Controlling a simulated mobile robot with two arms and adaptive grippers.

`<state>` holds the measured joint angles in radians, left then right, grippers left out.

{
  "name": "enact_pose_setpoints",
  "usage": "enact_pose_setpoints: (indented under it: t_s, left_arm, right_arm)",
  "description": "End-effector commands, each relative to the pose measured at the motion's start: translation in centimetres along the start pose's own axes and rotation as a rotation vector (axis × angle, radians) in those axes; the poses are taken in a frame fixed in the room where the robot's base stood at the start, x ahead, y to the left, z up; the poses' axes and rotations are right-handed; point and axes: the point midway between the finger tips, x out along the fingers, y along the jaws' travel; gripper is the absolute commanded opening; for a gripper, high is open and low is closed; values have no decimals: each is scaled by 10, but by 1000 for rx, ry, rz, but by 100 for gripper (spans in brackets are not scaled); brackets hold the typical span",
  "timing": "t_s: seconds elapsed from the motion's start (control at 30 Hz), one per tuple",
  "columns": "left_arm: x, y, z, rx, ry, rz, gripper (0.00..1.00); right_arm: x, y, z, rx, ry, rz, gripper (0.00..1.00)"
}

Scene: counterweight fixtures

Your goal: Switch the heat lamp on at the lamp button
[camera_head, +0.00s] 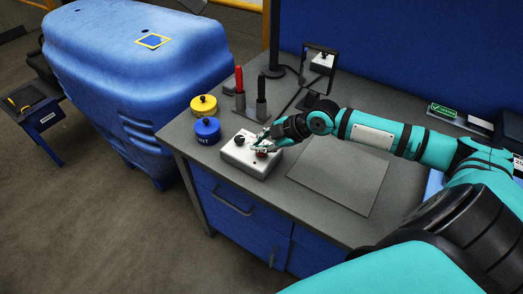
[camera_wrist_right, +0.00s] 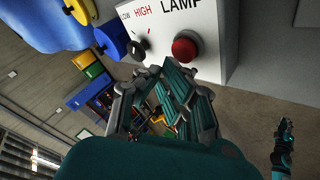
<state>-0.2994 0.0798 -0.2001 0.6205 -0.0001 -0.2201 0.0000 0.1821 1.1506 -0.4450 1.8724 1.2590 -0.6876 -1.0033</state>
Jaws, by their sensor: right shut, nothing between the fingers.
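The white lamp control box (camera_head: 250,157) sits at the counter's front left. In the right wrist view the box (camera_wrist_right: 222,40) is lettered LAMP, with a black knob (camera_wrist_right: 137,48) marked LOW and HIGH and a red round button (camera_wrist_right: 186,46). My right gripper (camera_head: 260,147) is shut and empty, just over the box beside the red button (camera_head: 263,153). In the right wrist view its fingertips (camera_wrist_right: 162,72) are close to the button; I cannot tell whether they touch it. My left gripper (camera_wrist_right: 284,130) shows small in the right wrist view. No lit lamp is evident.
A blue pot (camera_head: 207,130) and a yellow pot (camera_head: 204,106) stand left of the box. A flat grey plate (camera_head: 340,174) lies to the right.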

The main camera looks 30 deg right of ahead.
Motion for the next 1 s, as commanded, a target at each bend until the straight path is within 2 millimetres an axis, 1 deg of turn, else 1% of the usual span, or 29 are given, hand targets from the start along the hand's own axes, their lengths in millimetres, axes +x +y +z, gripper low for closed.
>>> enact_pose_setpoints:
  t_s: [0.53,0.8,1.0]
  left_arm:
    - [0,0,0,0,0,0,0]
    - [3,0,1,0,-1,0,0]
    - [3,0,1,0,-1,0,0]
  right_arm:
    - [0,0,0,0,0,0,0]
    - [6,-4,4,0,0,0,0]
    - [6,-5,5,0,0,0,0]
